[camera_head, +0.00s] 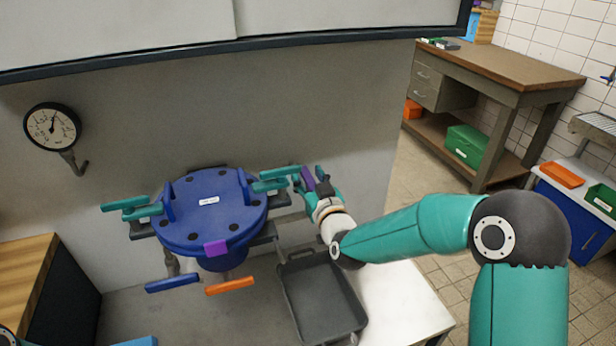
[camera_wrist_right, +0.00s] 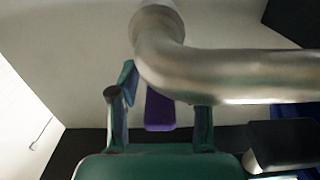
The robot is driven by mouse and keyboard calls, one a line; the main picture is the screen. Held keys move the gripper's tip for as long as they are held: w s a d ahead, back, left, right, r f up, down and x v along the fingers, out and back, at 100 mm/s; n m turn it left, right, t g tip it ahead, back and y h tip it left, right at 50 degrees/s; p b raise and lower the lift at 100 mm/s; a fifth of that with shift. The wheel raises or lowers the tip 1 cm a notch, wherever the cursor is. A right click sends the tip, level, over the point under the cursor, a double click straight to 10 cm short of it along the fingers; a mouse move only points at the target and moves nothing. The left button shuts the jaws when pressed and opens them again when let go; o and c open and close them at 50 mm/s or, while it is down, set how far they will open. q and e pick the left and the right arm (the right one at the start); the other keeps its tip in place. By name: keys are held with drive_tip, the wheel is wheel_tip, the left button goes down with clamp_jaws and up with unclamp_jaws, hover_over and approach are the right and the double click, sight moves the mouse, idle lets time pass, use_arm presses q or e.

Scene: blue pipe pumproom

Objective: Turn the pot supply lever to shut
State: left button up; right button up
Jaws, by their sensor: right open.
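A blue round pot (camera_head: 213,215) with a flanged lid stands against the grey wall. My right gripper (camera_head: 308,180) is at the right of the pot, beside the teal handle pieces (camera_head: 270,181). It is open. In the right wrist view a purple lever (camera_wrist_right: 160,110) lies between its two fingers (camera_wrist_right: 160,122), with space on both sides. A metal pipe (camera_wrist_right: 220,72) bends across above it. A blue lever (camera_head: 172,283) and an orange lever (camera_head: 230,286) stick out below the pot. I cannot tell from labels which lever is the pot supply. My left gripper is not in view.
A dark tray (camera_head: 320,300) lies on the table right of the pot, below my right forearm. A round gauge (camera_head: 52,127) is on the wall at the left. A workbench (camera_head: 490,70) with a green box stands at the far right, with open floor before it.

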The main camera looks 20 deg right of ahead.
clamp_jaws()
drive_tip(key=shift+a+f+m+h+b, duration=0.1)
drive_tip(key=shift+m+h+b, duration=0.5)
drive_tip(key=shift+h+b, duration=0.3)
drive_tip(key=shift+m+g+h, duration=0.3)
drive_tip(key=shift+m+h, duration=0.7)
drive_tip(key=shift+h, duration=0.6)
unclamp_jaws()
drive_tip(key=shift+d+n+y, duration=0.2)
drive_tip(key=shift+n+y, duration=0.1)
drive_tip(key=shift+y, duration=0.2)
